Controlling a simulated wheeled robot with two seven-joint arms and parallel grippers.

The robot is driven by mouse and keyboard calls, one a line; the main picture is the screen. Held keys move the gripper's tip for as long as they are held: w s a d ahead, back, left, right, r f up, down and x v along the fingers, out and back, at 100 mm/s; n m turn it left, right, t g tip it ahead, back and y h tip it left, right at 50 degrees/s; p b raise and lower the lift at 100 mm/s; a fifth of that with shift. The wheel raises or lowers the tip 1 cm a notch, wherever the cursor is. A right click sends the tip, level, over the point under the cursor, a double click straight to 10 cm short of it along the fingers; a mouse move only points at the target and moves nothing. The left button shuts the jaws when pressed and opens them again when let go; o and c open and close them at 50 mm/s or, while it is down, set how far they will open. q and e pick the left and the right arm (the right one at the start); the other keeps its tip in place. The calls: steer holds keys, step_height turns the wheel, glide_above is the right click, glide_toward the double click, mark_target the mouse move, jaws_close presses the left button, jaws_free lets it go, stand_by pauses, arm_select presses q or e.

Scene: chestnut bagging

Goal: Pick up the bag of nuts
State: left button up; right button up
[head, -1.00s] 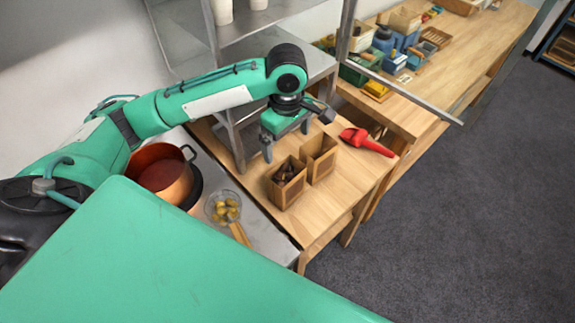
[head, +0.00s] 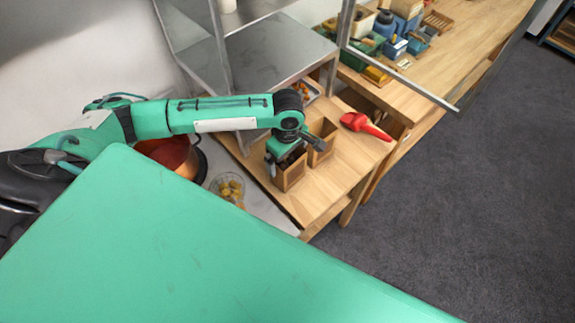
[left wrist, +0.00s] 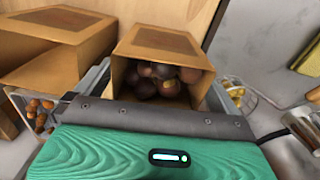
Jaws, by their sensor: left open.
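The bag of nuts (head: 291,176) is a brown open-topped paper bag on the wooden table, partly hidden under my left gripper (head: 284,163). In the left wrist view the bag (left wrist: 128,72) shows dark brown chestnuts in its mouth. My left gripper (left wrist: 158,78) is open there, with one grey finger on each side of the bag. I cannot tell whether the fingers touch it. A second brown bag (head: 322,136) stands just beside it, and also shows in the left wrist view (left wrist: 50,58). My right gripper is not in view.
A red scoop (head: 362,124) lies to the right on the table. A glass bowl of yellowish pieces (head: 228,187) and a copper pot (head: 170,153) stand at the left. A metal shelf (head: 270,62) rises behind the bags. The table's front right is clear.

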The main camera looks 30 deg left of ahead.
arm_select(q)
steer(key=shift+f, duration=0.15)
steer(key=c, duration=1.4)
steer(key=shift+c, duration=0.2)
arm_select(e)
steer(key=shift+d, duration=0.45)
arm_select(q)
steer(key=shift+r, duration=0.2)
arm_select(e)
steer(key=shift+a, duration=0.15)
